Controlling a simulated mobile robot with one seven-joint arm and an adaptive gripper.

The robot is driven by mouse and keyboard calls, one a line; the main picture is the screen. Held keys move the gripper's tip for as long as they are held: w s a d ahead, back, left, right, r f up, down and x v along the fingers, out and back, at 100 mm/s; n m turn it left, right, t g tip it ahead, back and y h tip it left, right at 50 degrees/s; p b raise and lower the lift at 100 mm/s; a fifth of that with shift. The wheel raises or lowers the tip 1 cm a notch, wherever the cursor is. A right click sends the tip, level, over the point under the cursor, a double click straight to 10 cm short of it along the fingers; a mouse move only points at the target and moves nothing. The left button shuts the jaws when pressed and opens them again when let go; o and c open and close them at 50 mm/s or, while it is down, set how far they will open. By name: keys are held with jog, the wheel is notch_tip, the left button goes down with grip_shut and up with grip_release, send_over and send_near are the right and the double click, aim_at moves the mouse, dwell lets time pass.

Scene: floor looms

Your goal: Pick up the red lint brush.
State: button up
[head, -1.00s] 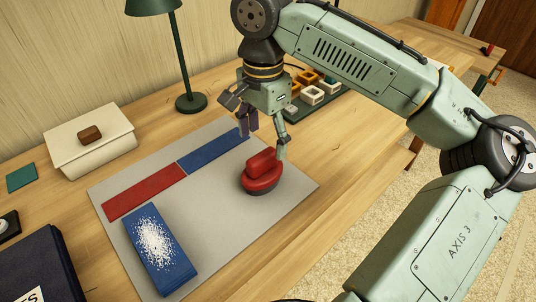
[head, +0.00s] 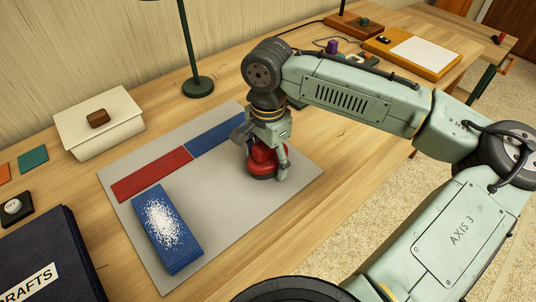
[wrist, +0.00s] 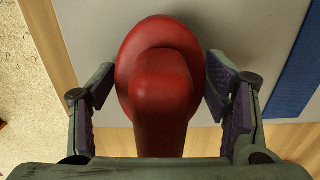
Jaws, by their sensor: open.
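The red lint brush (head: 262,164) stands on the right part of the grey mat (head: 223,211). In the wrist view the brush (wrist: 160,90) shows from above, with its raised handle toward the bottom of the picture and its rounded base behind. My gripper (head: 262,168) is lowered over the brush, with its fingers down beside it. In the wrist view my open gripper (wrist: 160,95) has one finger on each side of the brush. A gap shows left of the handle and another right of it. The gripper hides part of the brush in the head view.
A folded blue cloth (head: 166,228) with white lint lies on the mat's front left. A red strip (head: 152,175) and a blue strip (head: 215,135) lie along its back. A green lamp (head: 197,86) and a cream box (head: 98,123) stand behind.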

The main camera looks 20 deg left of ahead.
jog(key=c, duration=1.7)
